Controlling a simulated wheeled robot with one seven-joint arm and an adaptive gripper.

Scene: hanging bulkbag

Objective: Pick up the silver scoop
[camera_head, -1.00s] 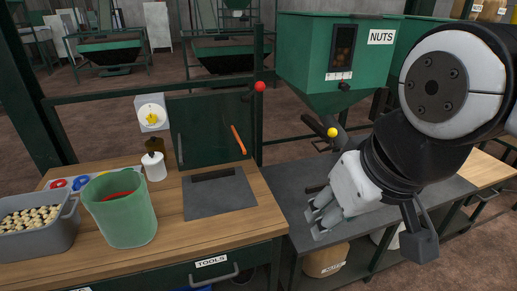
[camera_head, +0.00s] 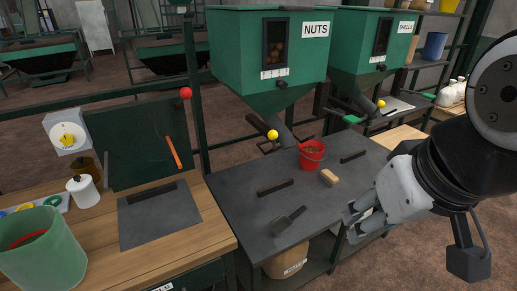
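My gripper (camera_head: 347,222) is to the right of the scoop, at the front edge of the bench. Its fingers are spread apart and nothing shows between them. The gripper does not touch the scoop; its exact height over the bench is hard to tell.
A red bucket (camera_head: 312,155), a tan brush or block (camera_head: 329,178) and dark bars (camera_head: 275,187) stand on the bench. The green NUTS hopper (camera_head: 245,55) hangs over its back. A green bin (camera_head: 45,260) stands on the wooden counter at left.

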